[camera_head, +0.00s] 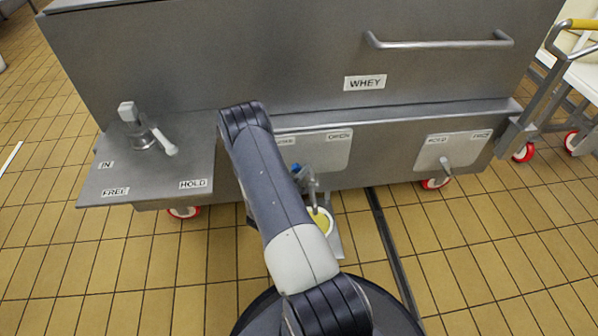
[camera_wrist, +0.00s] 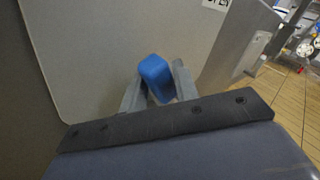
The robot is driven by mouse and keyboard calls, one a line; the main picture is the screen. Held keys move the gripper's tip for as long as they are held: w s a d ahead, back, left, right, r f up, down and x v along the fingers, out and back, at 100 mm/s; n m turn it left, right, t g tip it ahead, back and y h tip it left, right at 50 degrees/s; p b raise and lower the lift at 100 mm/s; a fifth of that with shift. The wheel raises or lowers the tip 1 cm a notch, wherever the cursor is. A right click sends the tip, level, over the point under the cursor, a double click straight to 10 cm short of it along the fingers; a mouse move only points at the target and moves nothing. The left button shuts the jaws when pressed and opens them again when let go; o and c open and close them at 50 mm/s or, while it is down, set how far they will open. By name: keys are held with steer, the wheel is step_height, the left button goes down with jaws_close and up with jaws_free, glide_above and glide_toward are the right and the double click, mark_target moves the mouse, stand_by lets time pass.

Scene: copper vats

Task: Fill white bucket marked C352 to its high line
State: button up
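A white bucket (camera_head: 329,213) stands low under the tank's middle outlet, partly hidden by my arm. Yellowish liquid shows inside its rim; its marking and high line cannot be read. A grey metal tap (camera_head: 311,184) is above the bucket, and a bit of its blue handle (camera_head: 296,168) shows beside my arm. I cannot tell whether liquid is running. In the wrist view the blue handle (camera_wrist: 156,77) sits between the two fingers of my gripper (camera_wrist: 159,88), with a finger against each side.
The grey tank bears a WHEY sign (camera_head: 365,83) and stands on red-rimmed wheels. A side shelf (camera_head: 140,180) with IN, FREE and HOLD labels carries a white-handled lever (camera_head: 148,135). Another lever plate (camera_head: 452,153) is at right. A trolley (camera_head: 575,75) stands far right. The front tiled floor is clear.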

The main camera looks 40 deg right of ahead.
steer(key=shift+d, duration=0.2)
steer(key=shift+c, duration=0.2)
jaws_close()
steer(key=shift+r, duration=0.1)
